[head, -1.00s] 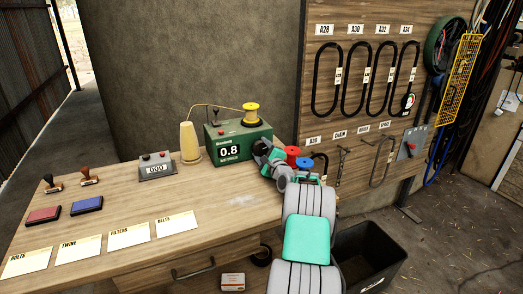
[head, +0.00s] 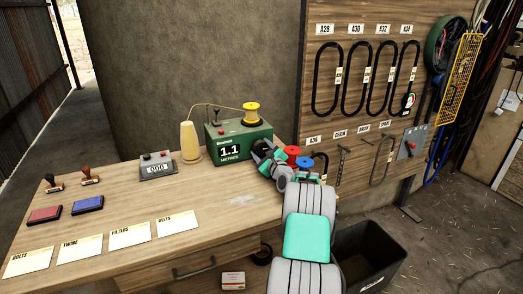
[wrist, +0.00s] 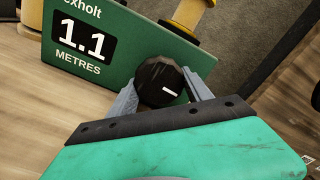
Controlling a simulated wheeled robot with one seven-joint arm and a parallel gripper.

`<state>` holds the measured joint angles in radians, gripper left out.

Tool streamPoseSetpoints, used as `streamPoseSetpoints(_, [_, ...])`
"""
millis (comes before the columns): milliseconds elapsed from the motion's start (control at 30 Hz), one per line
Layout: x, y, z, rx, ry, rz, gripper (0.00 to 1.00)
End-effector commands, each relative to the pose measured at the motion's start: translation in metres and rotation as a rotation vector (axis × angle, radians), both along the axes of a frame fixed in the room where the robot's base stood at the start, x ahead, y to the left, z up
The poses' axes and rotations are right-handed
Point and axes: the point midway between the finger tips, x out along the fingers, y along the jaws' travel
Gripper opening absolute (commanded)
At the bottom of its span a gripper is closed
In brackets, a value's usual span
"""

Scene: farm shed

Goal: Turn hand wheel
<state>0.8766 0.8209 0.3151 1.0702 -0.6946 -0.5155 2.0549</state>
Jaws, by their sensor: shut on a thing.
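The hand wheel (wrist: 160,82) is a black faceted knob with a white mark on the front of a green measuring box (head: 228,133). The box's display reads 1.1 METRES, and it also shows in the wrist view (wrist: 118,62). My gripper (wrist: 166,92) is shut on the hand wheel, one finger on each side of it. In the head view my gripper (head: 262,152) is at the right part of the box front and hides the wheel. A yellow spool (head: 251,113) sits on top of the box, with a cord running left to a pale yellow cone (head: 190,142).
A grey counter reading 000 (head: 157,167) stands left of the cone. Stamps, ink pads (head: 88,205) and paper labels (head: 130,235) lie on the left of the wooden bench (head: 215,215). A pegboard with belts (head: 365,80) rises behind on the right. A black bin (head: 368,255) stands below.

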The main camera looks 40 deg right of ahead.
Motion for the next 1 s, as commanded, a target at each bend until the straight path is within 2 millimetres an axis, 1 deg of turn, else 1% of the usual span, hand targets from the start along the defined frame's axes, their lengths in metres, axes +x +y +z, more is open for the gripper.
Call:
streamPoseSetpoints(67, [0.000,0.001,0.000,0.000,0.000,0.002,0.17])
streamPoseSetpoints(100, [0.000,0.001,0.000,0.000,0.000,0.002,0.59])
streamPoseSetpoints(367, [0.000,0.000,0.000,0.000,0.001,0.001,0.80])
streamPoseSetpoints(567, [0.000,0.000,0.000,-0.001,0.000,0.000,0.80])
streamPoseSetpoints(667, [-0.005,0.001,0.000,-0.001,0.001,-0.001,0.80])
streamPoseSetpoints(767, [-0.020,0.005,0.000,0.000,0.000,-0.001,0.80])
streamPoseSetpoints(900, [-0.049,0.014,0.000,0.000,0.000,-0.001,0.80])
streamPoseSetpoints(1000, [-0.065,0.019,-0.001,-0.001,0.000,-0.001,0.80])
